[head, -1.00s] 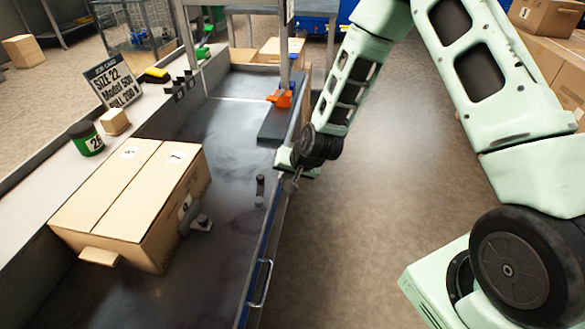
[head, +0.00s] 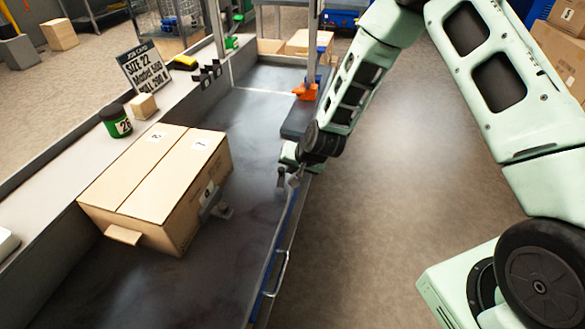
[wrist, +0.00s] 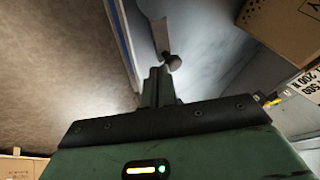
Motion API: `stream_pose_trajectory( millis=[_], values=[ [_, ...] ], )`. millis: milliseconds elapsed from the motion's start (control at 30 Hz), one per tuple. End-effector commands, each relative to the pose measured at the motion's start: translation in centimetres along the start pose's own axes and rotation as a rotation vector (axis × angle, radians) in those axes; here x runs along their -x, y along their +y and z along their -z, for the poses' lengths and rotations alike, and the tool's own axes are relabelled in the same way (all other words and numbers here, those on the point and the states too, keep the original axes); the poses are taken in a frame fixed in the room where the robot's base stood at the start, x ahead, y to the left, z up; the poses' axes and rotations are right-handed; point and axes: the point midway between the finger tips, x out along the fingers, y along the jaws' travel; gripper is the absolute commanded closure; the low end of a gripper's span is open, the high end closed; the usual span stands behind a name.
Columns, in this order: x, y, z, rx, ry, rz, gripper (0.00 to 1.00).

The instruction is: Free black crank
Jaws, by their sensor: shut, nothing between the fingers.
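A small dark crank (head: 281,178) stands up from the grey bench near its front edge. In the wrist view a dark round knob (wrist: 173,62) with a pale flat arm is just beyond my fingertips; it appears to be the crank. My gripper (head: 293,181) is low over the bench edge, right beside the crank in the head view. In the wrist view my gripper (wrist: 160,75) has its fingers together with nothing between them. I cannot tell whether the fingers touch the knob. The crank's base is partly hidden.
A large carton (head: 150,205) with a grey bracket (head: 215,205) on its side stands left of the crank. An orange clamp (head: 305,91) stands farther back. The bench between is clear.

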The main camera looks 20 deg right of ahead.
Motion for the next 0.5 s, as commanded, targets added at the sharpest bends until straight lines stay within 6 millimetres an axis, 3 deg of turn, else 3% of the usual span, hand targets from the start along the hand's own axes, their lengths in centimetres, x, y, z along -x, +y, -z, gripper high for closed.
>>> stream_pose_trajectory(
  millis=[500],
  values=[
    [-0.45,-0.52,0.24,0.095,-0.047,0.046,1.0]
  ],
)
